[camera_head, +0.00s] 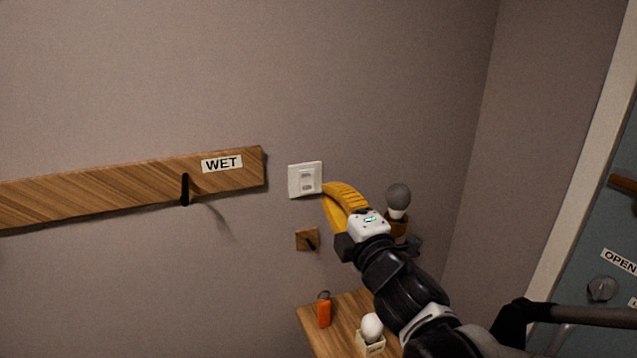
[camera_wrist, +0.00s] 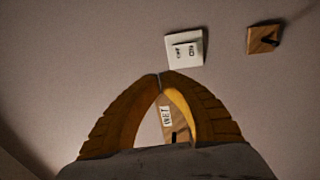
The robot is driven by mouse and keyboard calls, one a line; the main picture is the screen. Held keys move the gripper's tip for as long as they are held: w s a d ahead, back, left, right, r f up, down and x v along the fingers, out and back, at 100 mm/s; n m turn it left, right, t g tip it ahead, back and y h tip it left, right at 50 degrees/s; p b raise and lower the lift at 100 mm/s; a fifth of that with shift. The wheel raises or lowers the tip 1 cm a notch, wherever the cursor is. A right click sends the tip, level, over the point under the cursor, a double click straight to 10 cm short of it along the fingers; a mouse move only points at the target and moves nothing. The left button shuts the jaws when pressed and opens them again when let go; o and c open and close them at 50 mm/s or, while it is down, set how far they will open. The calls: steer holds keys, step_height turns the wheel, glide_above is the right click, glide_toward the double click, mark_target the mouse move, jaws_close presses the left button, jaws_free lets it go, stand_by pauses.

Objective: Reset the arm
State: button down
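My gripper (camera_head: 332,194) is raised in front of the wall, its yellow fingers beside the white switch plate (camera_head: 305,180) in the head view. In the wrist view the two fingertips (camera_wrist: 159,76) meet, with nothing held between them. The switch plate (camera_wrist: 184,49) appears just beyond the tips there. I cannot tell whether the fingers touch the plate. My dark arm reaches up from the lower right and hides part of the shelf and wall.
A wooden board (camera_head: 130,188) labelled WET carries a black hook. A small wooden block (camera_head: 307,240) with a peg is below the plate. A grey bulb (camera_head: 398,196) stands behind my wrist. A wooden shelf (camera_head: 345,305) holds an orange tag (camera_head: 324,312) and white bulb (camera_head: 371,327). A door is right.

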steer(key=shift+s, duration=0.1)
steer(key=s+d+f+m+g+h+b, duration=0.2)
steer(key=s+d+f+m+h, duration=0.15)
steer(key=d+f+m, duration=0.3)
steer(key=s+d+f+m+g+h+b, duration=0.2)
steer(key=d+f+m+h, duration=0.3)
steer(key=d+m, duration=0.25)
steer(key=s+d+f+m+g+y+b, duration=0.1)
steer(key=s+f+m+g, duration=0.6)
steer(key=s+f, duration=0.5)
steer(key=s+m, duration=0.1)
steer(key=s, duration=0.2)
steer(key=shift+f+b, duration=0.3)
steer(key=shift+b, duration=0.05)
